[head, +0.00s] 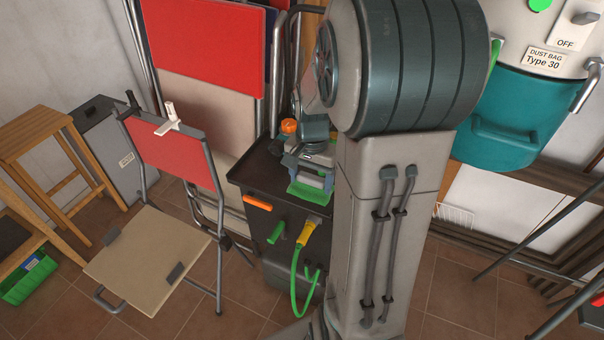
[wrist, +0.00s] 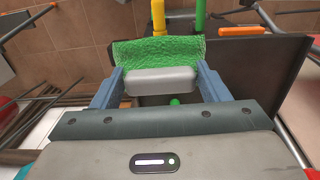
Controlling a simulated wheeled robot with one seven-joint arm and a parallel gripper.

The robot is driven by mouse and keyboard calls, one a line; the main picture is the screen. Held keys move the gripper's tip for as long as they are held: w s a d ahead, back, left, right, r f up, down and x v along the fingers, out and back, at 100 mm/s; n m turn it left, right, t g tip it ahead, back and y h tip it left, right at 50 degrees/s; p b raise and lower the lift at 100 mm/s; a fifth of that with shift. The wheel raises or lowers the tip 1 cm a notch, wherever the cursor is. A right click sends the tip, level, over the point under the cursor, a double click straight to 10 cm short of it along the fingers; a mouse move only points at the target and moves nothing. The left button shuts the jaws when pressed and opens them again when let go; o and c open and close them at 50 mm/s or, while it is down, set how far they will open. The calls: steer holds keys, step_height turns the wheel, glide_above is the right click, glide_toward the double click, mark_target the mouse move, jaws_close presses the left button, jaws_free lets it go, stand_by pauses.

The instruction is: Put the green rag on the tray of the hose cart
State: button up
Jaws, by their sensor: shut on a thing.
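My gripper (head: 311,174) is shut on the green rag (head: 307,192), just above or at the front of the hose cart's dark top tray (head: 252,170). I cannot tell whether the rag touches the tray. The cart's front has an orange handle (head: 257,203), a green handle (head: 277,232) and a yellow fitting (head: 314,231) with a green hose. My arm hides the cart's right side.
An orange-topped object (head: 289,127) shows behind my gripper, partly hidden. A folding chair (head: 150,255) stands left of the cart, with red panels (head: 205,45) behind. A wooden stool (head: 45,150) and a green crate (head: 30,278) are at far left. A teal dust-bag drum (head: 515,110) is at right.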

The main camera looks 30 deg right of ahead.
steer(key=w+f, duration=0.1)
steer(key=w, duration=0.1)
steer(key=w+d+f, duration=0.1)
steer(key=w, duration=0.1)
steer(key=w+f+p, duration=0.1)
steer(key=w+f, duration=0.1)
steer(key=shift+w+d, duration=0.15)
steer(key=shift+w, duration=0.2)
steer(key=shift+f, duration=2.05)
steer(key=shift+f, duration=0.2)
steer(key=o, duration=1)
steer(key=shift+c, duration=0.2)
